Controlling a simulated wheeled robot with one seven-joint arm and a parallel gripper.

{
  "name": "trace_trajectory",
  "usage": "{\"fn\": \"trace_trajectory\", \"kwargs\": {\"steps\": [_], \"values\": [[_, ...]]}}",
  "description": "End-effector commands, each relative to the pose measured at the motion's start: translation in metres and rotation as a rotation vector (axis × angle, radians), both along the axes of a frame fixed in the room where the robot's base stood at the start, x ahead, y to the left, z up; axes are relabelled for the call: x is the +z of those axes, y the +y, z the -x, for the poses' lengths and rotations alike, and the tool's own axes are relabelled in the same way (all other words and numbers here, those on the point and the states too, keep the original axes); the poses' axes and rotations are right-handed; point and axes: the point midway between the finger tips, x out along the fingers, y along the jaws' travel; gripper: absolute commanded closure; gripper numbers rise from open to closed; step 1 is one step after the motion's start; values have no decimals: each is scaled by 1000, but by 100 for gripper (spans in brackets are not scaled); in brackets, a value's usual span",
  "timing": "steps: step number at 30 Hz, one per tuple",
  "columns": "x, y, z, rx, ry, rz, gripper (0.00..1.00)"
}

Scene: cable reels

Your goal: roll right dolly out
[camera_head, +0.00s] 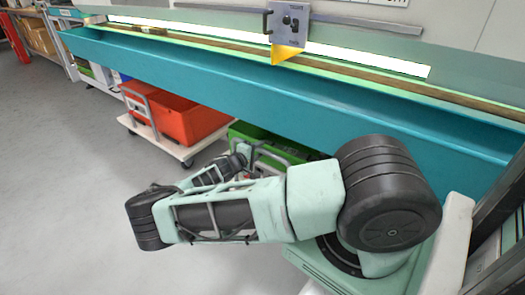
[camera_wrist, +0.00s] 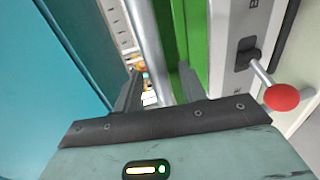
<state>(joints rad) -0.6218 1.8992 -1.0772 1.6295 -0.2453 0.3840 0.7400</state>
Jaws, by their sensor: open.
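The right dolly shows in the head view only as a grey push handle (camera_head: 268,152) beside a green crate (camera_head: 295,148) under the bench; my arm hides most of it. My gripper (camera_head: 246,152) is at that handle, small and partly hidden there. In the wrist view my gripper (camera_wrist: 160,72) is open, with one dark finger on each side. A grey bar (camera_wrist: 152,45), seemingly the handle, runs between the fingers in the picture; I cannot tell whether they touch it. The green crate wall (camera_wrist: 195,35) is right of the bar.
A teal bench (camera_head: 250,92) spans above the dollies, and a teal panel (camera_wrist: 45,60) fills the wrist view's left. A left dolly (camera_head: 178,148) carries an orange-red crate (camera_head: 190,122). A red-knobbed lever (camera_wrist: 280,97) is close on the right. Open grey floor (camera_head: 60,170) lies at left.

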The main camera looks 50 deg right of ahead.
Motion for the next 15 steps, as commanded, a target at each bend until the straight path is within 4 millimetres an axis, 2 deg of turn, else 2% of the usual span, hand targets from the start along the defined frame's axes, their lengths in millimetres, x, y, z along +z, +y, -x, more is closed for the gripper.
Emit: {"fn": "trace_trajectory", "kwargs": {"steps": [3,6,15], "values": [[-4,-17,-1,-1,0,1,59],[-6,-25,-2,-1,0,1,59],[-6,-30,-2,1,0,0,59]]}}
